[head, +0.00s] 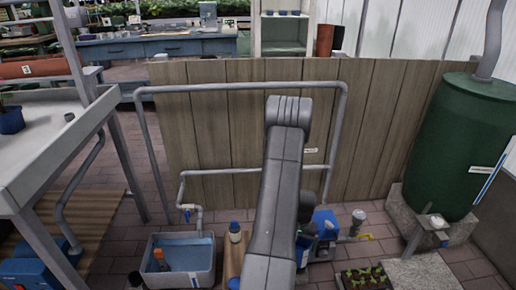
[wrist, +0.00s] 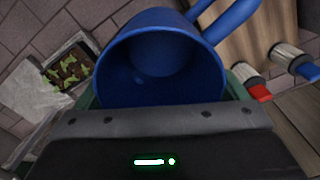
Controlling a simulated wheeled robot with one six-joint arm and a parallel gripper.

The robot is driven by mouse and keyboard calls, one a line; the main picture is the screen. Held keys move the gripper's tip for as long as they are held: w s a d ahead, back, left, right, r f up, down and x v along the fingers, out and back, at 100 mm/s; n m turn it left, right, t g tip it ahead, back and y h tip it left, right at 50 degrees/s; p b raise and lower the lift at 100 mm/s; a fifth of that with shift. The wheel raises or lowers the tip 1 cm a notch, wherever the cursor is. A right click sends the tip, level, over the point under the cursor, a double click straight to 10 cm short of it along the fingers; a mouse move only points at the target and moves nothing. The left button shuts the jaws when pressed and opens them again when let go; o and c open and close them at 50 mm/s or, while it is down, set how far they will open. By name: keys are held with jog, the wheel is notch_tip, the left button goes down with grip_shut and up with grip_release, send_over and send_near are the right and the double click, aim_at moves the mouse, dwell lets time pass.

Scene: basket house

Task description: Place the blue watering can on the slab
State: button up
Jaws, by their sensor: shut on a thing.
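The blue watering can (wrist: 160,60) fills the upper middle of the wrist view, its round open mouth facing the camera and blue tubular parts reaching to the upper right. My gripper (wrist: 162,95) is shut on it. In the head view my arm hides the gripper. Blue shapes (head: 323,222) show just right of my arm there; I cannot tell whether any is the can. A pale grey slab (head: 426,272) lies on the floor at the lower right, beside a seedling tray. A pale slab (wrist: 40,85) also shows at the left of the wrist view, apart from the can.
The seedling tray (head: 366,278) holds green plants. A green barrel (head: 450,145) stands at the right. A water-filled tub (head: 182,258) and a blue-capped bottle (head: 235,232) are left of my arm. A wooden panel (head: 225,120) and grey pipes (head: 240,86) stand behind.

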jog(key=w+a+r+n, duration=0.2)
jog(key=a+r, duration=0.6)
jog(key=r, duration=0.3)
jog(key=w+a+r+n, duration=0.2)
jog(key=a+r, duration=0.6)
jog(key=r, duration=0.3)
notch_tip(320, 180, up, 20)
jog(key=s+p, duration=0.2)
jog(key=p, duration=2.9)
jog(key=shift+s+d, duration=0.3)
jog(key=shift+d, duration=0.05)
jog(key=shift+f, duration=0.25)
